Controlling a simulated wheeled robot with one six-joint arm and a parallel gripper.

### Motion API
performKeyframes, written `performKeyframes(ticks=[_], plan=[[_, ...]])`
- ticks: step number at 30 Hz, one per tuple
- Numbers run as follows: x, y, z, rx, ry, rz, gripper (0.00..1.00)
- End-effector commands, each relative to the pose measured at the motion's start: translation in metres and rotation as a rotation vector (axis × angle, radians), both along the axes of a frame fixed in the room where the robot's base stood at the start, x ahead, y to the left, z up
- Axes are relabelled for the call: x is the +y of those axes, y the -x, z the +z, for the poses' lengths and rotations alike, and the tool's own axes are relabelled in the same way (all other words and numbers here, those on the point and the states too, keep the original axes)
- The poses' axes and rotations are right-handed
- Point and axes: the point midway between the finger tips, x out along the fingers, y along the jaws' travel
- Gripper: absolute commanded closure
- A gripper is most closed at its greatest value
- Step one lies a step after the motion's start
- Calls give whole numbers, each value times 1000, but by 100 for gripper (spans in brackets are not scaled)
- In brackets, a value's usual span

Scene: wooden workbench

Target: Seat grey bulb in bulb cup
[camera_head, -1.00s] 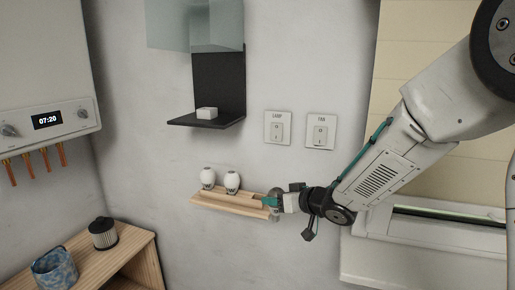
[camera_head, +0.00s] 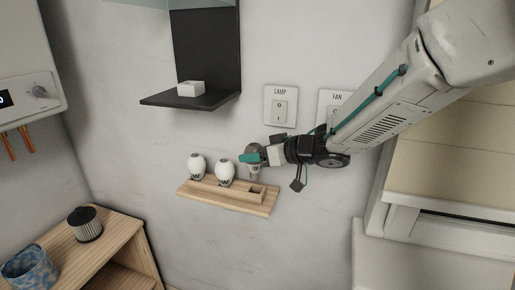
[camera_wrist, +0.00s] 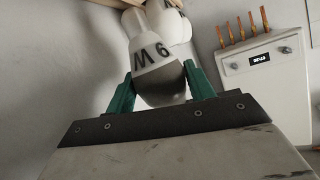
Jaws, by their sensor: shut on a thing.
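The grey bulb (camera_wrist: 160,85) is held between the green fingers of my gripper (camera_wrist: 158,92). Its white collar carries "9 W" lettering, and its grey glass is nearest the wrist. In the head view the bulb (camera_head: 254,172) hangs upright, narrow end down, just above the right part of a wooden wall rack (camera_head: 228,203). My gripper (camera_head: 251,158) reaches it from the right. A square, open-topped wooden cup (camera_head: 257,193) stands at the rack's right end, below the bulb. The bulb appears apart from the cup, though the exact gap is hard to tell.
Two white bulbs (camera_head: 197,166) (camera_head: 225,172) stand in the rack, close to the left of my gripper. A black shelf (camera_head: 190,99) with a white block (camera_head: 191,88) is above. LAMP (camera_head: 280,105) and FAN (camera_head: 331,103) switches are near my arm.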

Motion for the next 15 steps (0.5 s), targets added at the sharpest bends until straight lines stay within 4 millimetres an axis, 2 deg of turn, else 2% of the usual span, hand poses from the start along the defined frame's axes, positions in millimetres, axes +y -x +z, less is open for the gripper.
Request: performKeyframes(ticks=[15], plan=[[-2,-1,-41,1,-1,-3,69]])
